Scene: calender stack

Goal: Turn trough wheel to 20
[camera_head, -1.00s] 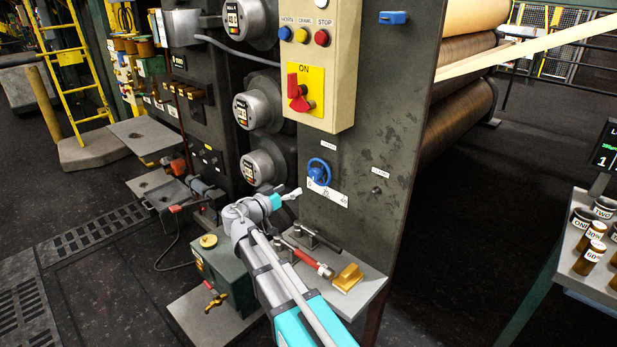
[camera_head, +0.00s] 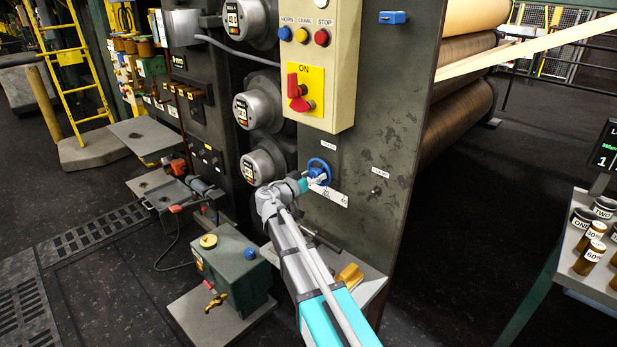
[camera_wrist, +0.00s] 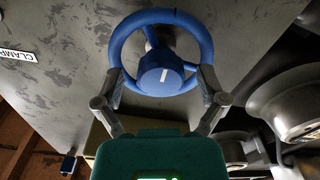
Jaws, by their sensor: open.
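The blue trough wheel (camera_head: 319,171) is mounted on the dark upright machine panel, above a white scale strip (camera_head: 330,194) whose marks are partly hidden by my arm. In the wrist view the wheel (camera_wrist: 116,50) shows a round rim and a blue hub with a white pointer line. My gripper (camera_head: 314,181) is at the wheel's lower front. In the wrist view my gripper (camera_wrist: 160,90) is open, with one finger on each side of the hub, close to the lower rim. I cannot tell whether the fingers touch the rim.
A beige control box (camera_head: 322,60) with buttons and a red switch sits above the wheel. A shelf (camera_head: 372,290) with a yellow-brown block juts out below. A green box (camera_head: 235,275) stands lower left. A CLAMP label (camera_wrist: 18,56) is beside the wheel.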

